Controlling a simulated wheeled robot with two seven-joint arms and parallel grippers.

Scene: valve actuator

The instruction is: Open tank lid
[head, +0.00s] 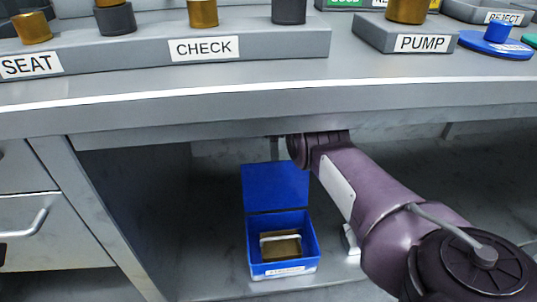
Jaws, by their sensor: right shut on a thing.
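The blue tank (315,250) is an open box on the floor of the space under the bench, with a white label on its front that is too small to read. Its blue lid (276,187) stands upright at the back edge, so the inside shows. A brass-coloured block with a pale handle (281,246) lies in it. My right arm reaches in from the right, and my right gripper (275,156) is at the lid's top edge, small and partly hidden by the wrist and shade. It is shut on the lid. My left gripper is out of view.
The bench front edge (200,95) overhangs the tank and my right forearm. On top stand grey blocks marked SEAT, CHECK and PUMP (422,43) with brass and dark parts. A drawer unit (25,225) is at the left. Floor left of the tank is clear.

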